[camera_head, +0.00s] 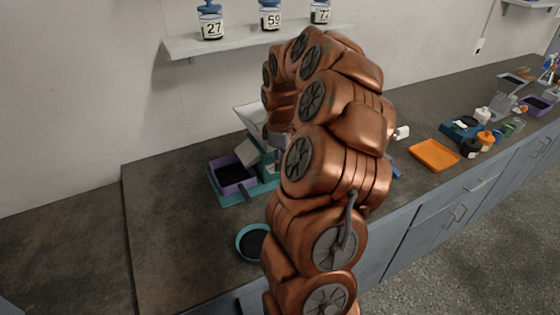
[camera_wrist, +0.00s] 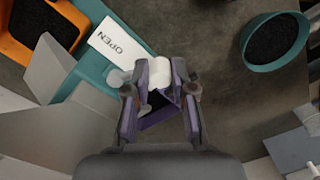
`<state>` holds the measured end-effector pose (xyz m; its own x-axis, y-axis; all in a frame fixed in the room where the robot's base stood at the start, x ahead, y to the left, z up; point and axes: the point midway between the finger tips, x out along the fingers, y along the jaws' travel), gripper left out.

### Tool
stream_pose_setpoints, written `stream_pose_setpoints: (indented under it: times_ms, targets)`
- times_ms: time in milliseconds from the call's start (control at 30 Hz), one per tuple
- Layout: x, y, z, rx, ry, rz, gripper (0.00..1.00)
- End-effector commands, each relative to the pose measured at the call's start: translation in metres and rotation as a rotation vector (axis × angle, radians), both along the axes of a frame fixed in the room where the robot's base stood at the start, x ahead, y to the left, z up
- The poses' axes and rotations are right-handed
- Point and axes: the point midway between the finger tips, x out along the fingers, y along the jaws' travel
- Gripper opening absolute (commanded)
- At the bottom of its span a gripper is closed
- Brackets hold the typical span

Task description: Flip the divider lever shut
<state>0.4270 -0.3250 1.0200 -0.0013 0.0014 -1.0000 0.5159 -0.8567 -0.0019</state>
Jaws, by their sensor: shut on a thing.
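In the wrist view my gripper (camera_wrist: 161,82) has its two fingers closed around a white rounded piece (camera_wrist: 158,74), which looks like the knob of the divider lever. The lever's shaft is mostly hidden by the fingers. A white label reading OPEN (camera_wrist: 118,48) lies beside the fingertips on the teal divider base (camera_wrist: 92,72). In the head view the divider's teal stand (camera_head: 264,160) and pale hopper (camera_head: 246,117) show left of my arm, partly covered by it. My gripper and the lever are hidden behind the arm there.
A purple tray (camera_head: 213,177) with dark grains stands at the divider. A teal bowl (camera_head: 239,243) of dark grains sits near the counter's front. An orange tray (camera_head: 434,154) and small bottles lie to the right. Jars (camera_head: 211,24) stand on the wall shelf. The left counter is clear.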

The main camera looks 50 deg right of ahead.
Motion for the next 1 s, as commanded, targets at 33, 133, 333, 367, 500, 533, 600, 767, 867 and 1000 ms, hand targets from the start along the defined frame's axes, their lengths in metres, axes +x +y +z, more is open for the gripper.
stream_pose_setpoints:
  times_ms: [33, 133, 333, 367, 500, 533, 600, 767, 867, 1000]
  targets:
    - [0.0009, -0.0012, 0.0005, -0.004, -0.003, -0.001, 0.0]
    - [0.001, -0.0014, 0.0006, -0.004, -0.003, -0.001, 0.0]
    - [0.0022, -0.0006, -0.0022, -0.006, -0.004, -0.025, 0.0]
    - [0.0026, -0.0002, -0.0026, -0.006, -0.004, -0.034, 0.0]
    - [0.0039, 0.002, -0.0032, -0.005, -0.003, -0.076, 0.0]
    - [0.0042, 0.0024, -0.0026, -0.005, -0.003, -0.083, 0.0]
    - [0.0047, 0.0031, -0.001, -0.004, -0.003, -0.091, 0.0]
    - [0.0052, 0.0037, 0.0003, -0.003, -0.004, -0.092, 0.0]
    - [0.0056, 0.0038, 0.0005, -0.003, -0.005, -0.092, 0.26]
    - [0.005, 0.0037, 0.0004, -0.003, -0.004, -0.092, 0.41]
